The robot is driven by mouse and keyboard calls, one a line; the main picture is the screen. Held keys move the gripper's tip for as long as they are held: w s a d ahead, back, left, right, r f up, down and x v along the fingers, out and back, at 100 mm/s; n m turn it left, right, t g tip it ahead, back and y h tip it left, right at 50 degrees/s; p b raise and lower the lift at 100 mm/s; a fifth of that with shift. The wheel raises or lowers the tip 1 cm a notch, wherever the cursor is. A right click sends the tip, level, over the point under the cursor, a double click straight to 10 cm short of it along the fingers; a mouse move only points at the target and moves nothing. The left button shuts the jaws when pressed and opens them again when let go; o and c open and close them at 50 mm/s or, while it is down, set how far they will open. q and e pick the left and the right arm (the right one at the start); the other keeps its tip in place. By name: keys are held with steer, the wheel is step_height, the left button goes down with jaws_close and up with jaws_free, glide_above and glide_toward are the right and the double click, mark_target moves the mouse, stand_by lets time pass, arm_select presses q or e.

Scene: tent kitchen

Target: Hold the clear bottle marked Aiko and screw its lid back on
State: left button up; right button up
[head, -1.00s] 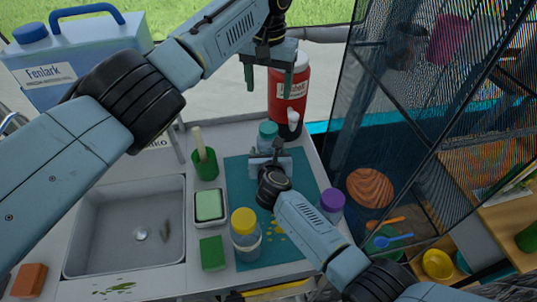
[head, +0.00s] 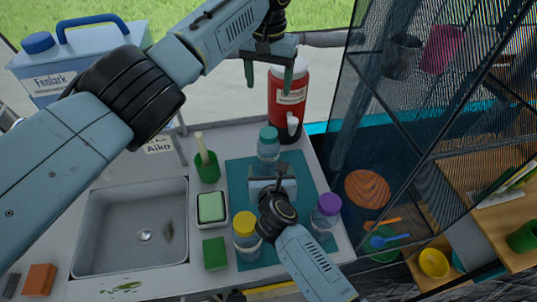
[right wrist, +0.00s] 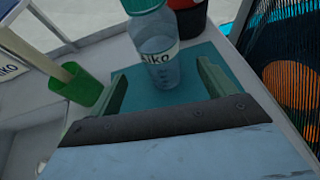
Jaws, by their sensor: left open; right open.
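The clear bottle marked Aiko (head: 268,153) stands upright on a teal mat (head: 237,173), with a teal lid (head: 268,133) on its top. In the right wrist view the bottle (right wrist: 163,68) shows part of its label, and its lid is cut by the top edge. How tightly the lid sits cannot be told. My left gripper (head: 268,78) is open and empty, pointing down above and beyond the bottle, in front of the red jug. My right gripper (head: 273,170) is open, low over the mat on the near side, its fingers (right wrist: 162,85) pointing toward the bottle.
A yellow-lidded bottle (head: 246,240) and a purple-lidded bottle (head: 325,216) stand on the near mat. A red jug (head: 288,105) stands behind. A green brush cup (head: 207,168), soap dish (head: 211,208) and green sponge (head: 214,253) lie left, beside the sink (head: 130,225).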

steer(key=shift+v, duration=2.2)
